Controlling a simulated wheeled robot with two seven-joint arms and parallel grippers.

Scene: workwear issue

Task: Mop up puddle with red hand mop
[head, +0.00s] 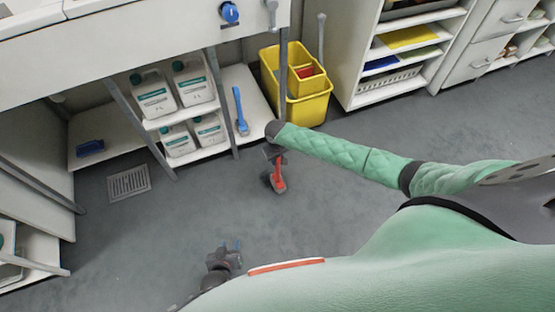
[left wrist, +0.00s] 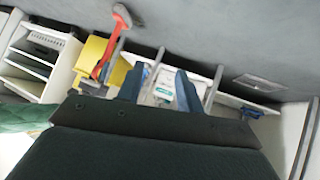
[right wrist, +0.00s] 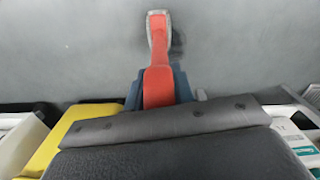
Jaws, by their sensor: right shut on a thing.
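The red hand mop (head: 279,181) hangs from my right gripper (head: 275,153), its head pointing down toward the grey floor. In the right wrist view the mop (right wrist: 158,52) has a red handle between the blue fingers and a grey-rimmed head beyond them. My right gripper (right wrist: 158,88) is shut on the handle. I cannot tell whether the mop touches the floor; a dark shadow lies beside it. My left gripper (head: 232,245) is low at the front, apart from the mop; in the left wrist view its blue fingers (left wrist: 160,85) are spread and empty. No puddle can be clearly made out.
A yellow bucket (head: 314,106) stands behind the mop by the bench leg. A blue brush (head: 240,112) and white jugs (head: 153,96) are on the low shelves. A floor drain (head: 128,182) lies at left. Open floor spreads around the mop.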

